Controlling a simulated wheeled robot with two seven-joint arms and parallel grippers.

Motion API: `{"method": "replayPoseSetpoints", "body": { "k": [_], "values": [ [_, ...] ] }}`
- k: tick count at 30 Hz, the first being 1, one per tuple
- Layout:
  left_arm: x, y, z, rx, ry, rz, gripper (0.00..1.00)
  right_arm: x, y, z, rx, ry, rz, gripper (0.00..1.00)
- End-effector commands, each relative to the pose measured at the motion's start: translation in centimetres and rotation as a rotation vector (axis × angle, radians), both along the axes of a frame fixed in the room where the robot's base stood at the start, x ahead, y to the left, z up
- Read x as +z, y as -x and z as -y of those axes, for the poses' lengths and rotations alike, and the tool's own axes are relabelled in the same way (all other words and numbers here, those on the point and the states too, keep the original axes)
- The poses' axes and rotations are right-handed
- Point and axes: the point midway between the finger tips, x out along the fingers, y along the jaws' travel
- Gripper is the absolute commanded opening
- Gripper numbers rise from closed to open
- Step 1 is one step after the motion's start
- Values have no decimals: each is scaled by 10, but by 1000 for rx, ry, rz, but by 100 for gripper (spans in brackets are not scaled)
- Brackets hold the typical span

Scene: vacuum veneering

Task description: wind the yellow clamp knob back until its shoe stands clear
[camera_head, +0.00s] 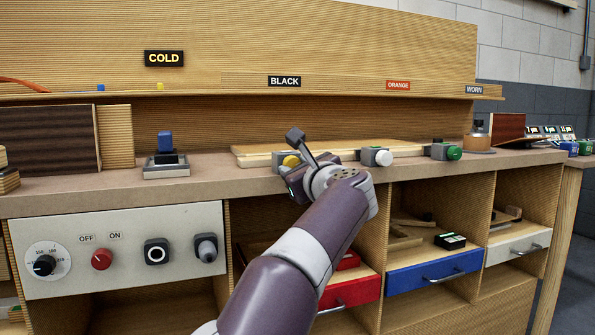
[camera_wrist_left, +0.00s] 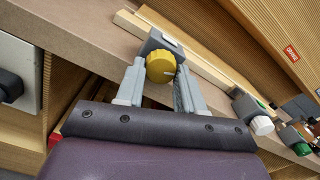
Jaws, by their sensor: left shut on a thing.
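The yellow clamp knob (camera_head: 291,161) sits on a grey clamp block at the bench's front edge. In the left wrist view the yellow knob (camera_wrist_left: 161,67) lies between the two fingers of my left gripper (camera_wrist_left: 160,85), in front of its grey block (camera_wrist_left: 158,41). My left gripper (camera_head: 296,178) is shut on the knob in the head view, its arm reaching up from below. The clamp's shoe and its contact with the pale board (camera_head: 250,156) behind are hidden. My right gripper is in neither view.
A white-knob clamp (camera_head: 377,157) and a green-knob clamp (camera_head: 446,151) stand to the right along the same edge. A blue-topped device (camera_head: 165,150) stands to the left. Below are a control panel (camera_head: 120,252) and red (camera_head: 352,291) and blue (camera_head: 433,270) drawers.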

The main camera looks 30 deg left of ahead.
Motion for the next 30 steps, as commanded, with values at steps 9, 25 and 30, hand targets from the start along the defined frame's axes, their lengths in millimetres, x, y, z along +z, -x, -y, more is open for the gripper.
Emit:
{"method": "replayPoseSetpoints", "body": {
  "k": [9, 25, 30],
  "values": [
    [-1, 0, 0, 1, 0, -2, 57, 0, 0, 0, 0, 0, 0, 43],
    [1, 21, 26, -4, 0, -1, 62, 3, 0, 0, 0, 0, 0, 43],
    [2, 52, 62, -5, -1, -1, 62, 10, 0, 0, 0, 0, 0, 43]
  ]
}}
